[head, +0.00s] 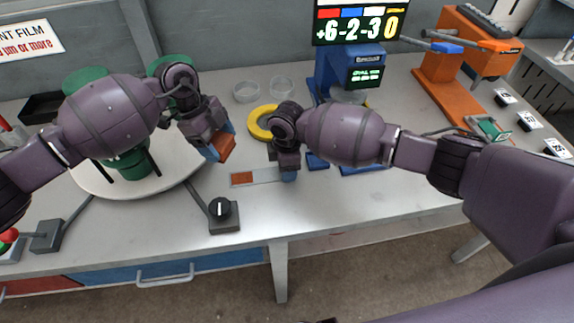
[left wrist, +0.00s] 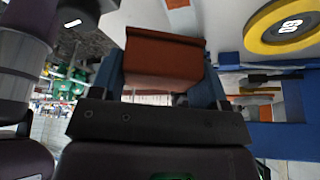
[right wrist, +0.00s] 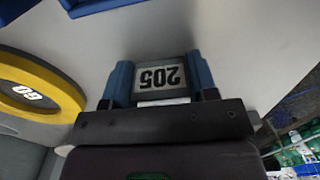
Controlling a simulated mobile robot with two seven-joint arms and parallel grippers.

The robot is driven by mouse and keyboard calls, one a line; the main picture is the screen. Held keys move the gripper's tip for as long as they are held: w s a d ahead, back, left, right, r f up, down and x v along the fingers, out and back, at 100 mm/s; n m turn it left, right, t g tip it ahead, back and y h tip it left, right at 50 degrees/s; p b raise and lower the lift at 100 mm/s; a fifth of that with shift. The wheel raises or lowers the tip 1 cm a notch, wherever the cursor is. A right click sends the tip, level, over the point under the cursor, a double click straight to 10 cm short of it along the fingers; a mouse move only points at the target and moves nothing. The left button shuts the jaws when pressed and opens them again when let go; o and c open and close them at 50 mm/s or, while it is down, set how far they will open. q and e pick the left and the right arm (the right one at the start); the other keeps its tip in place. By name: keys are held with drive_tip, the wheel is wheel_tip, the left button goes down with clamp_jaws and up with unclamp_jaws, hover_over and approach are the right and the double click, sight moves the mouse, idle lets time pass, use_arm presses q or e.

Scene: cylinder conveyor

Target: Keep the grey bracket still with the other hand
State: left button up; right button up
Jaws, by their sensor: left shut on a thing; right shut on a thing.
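My right gripper (head: 289,175) is low over the bench, at the right end of a flat brown-and-grey strip (head: 256,177). In the right wrist view its blue fingers (right wrist: 160,78) are shut on a small grey piece marked 205 (right wrist: 160,76), which I take for the grey bracket. In the head view the gripper mostly hides this piece. My left gripper (head: 218,145) is shut on a reddish-brown block (head: 224,149), to the left of the right gripper and apart from it. The brown block also shows between the fingers in the left wrist view (left wrist: 163,62).
A yellow ring-shaped disc (head: 254,133) lies behind the right gripper. A blue station (head: 326,75) with a display stands behind it. A black knob on a box (head: 222,212) is near the front edge. A round white platform (head: 172,190) with green parts is at left. The front-right bench is clear.

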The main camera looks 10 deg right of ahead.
use_arm(q)
approach(235, 181)
drive_tip(key=shift+x, duration=2.65)
drive_tip(key=shift+s+d+f, duration=0.1)
drive_tip(key=shift+s+f, duration=0.05)
drive_tip(key=shift+f, duration=0.4)
idle(1.2)
drive_tip(key=shift+d, duration=0.1)
drive_tip(key=shift+d, duration=2.25)
drive_tip(key=shift+a, duration=0.1)
drive_tip(key=shift+a, duration=2.35)
drive_tip(key=shift+d, duration=0.2)
